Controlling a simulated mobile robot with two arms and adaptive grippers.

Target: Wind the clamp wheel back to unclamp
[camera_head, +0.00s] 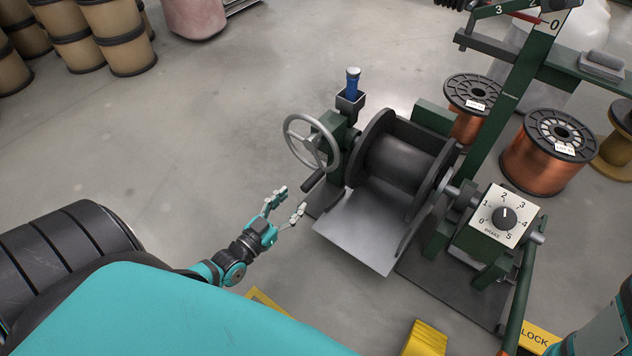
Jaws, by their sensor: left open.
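The clamp wheel (290,131) is a grey spoked handwheel on the left side of a green winding stand. A dark crank handle (313,181) sticks out from its lower right rim. A black empty spool (392,165) sits in the stand to the right of the wheel. My left gripper (290,202) is open and empty, below the wheel and a little below the handle, apart from both in the picture. My right gripper is not in view; only a teal part of mine shows at the lower right edge.
A brake dial box (504,217) stands right of the spool. A sloping metal plate (366,234) lies in front of it. Copper spools (540,165) stand at the right behind. Brown drums (126,50) stand at upper left. A yellow block (425,340) is at the bottom. Floor left of the wheel is clear.

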